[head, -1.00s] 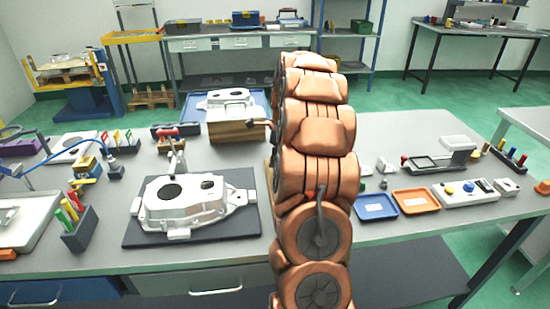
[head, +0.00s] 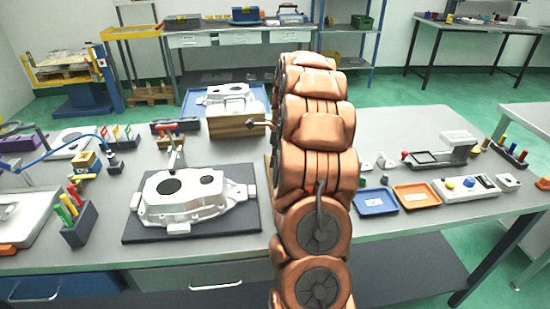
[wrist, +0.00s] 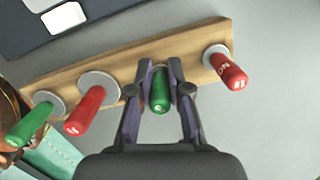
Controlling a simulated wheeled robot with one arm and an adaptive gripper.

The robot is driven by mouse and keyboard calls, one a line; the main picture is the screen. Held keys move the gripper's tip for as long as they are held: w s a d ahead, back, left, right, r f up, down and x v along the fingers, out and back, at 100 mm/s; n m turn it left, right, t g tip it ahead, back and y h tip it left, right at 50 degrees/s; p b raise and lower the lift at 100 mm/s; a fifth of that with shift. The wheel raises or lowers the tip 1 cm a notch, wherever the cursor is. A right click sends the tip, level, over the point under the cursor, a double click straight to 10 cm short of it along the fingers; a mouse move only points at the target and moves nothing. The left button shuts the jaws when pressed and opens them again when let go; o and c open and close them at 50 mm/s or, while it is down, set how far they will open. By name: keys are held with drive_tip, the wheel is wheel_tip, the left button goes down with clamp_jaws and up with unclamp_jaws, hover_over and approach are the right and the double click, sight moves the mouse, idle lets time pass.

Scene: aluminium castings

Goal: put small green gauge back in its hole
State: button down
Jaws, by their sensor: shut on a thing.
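In the wrist view, my gripper (wrist: 160,82) is shut on a green gauge (wrist: 160,95), its two fingers on either side of the handle. The gauge is over a long wooden rack (wrist: 195,50); the fingers hide its lower end, so I cannot tell whether it is in a hole or just above one. Another green gauge (wrist: 33,122) stands at the rack's left end, with a red gauge (wrist: 85,110) beside it. A red gauge marked NO (wrist: 230,72) stands at the right end. In the head view my arm hides the gripper and most of the rack.
A white casting (head: 190,202) lies on a dark mat (head: 140,232) left of my arm. A blue tray (head: 376,201) and an orange tray (head: 417,196) lie to the right, beside a white control box (head: 464,189). The grey bench behind the trays is partly clear.

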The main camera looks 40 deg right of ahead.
drive_tip(key=shift+f, duration=0.3)
drive_tip(key=c, duration=1)
unclamp_jaws()
drive_tip(key=shift+c, duration=0.2)
drive_tip(key=shift+r, duration=0.1)
wheel_tip(320, 180, up, 12)
drive_tip(key=s+d, duration=0.1)
drive_tip(key=shift+s, duration=0.2)
drive_tip(key=shift+d, duration=0.1)
